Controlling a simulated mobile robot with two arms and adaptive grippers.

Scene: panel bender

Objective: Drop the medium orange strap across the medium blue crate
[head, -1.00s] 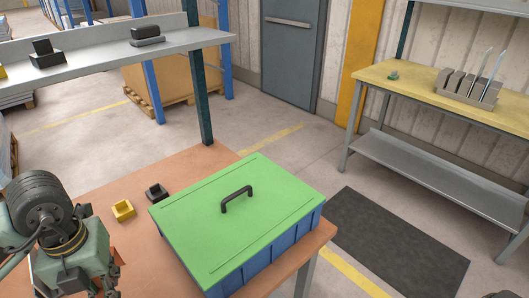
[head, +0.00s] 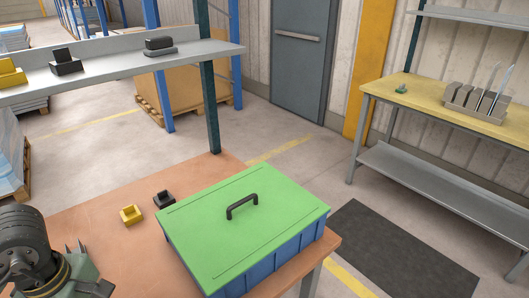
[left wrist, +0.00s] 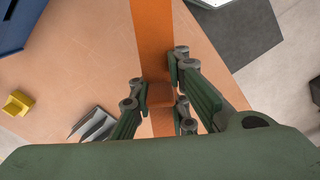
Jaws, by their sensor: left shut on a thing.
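The blue crate (head: 262,275) stands on the brown table with a green lid (head: 225,232) flat on top and a black handle in its middle. Its blue corner also shows at upper left in the left wrist view (left wrist: 18,25). My left gripper (left wrist: 157,92) is shut on the orange strap (left wrist: 154,35), which runs up out of the picture between the fingers. In the head view this gripper is at the bottom left, left of the crate and apart from it; its fingertips and the strap are not visible there. My right gripper is out of view.
On the table (head: 95,222), a yellow block (head: 131,215), a black block (head: 164,200) and a grey pronged metal piece (head: 78,249) lie left of the crate. A shelf (head: 110,72) with small items crosses behind. A dark mat (head: 400,250) lies on the floor at right.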

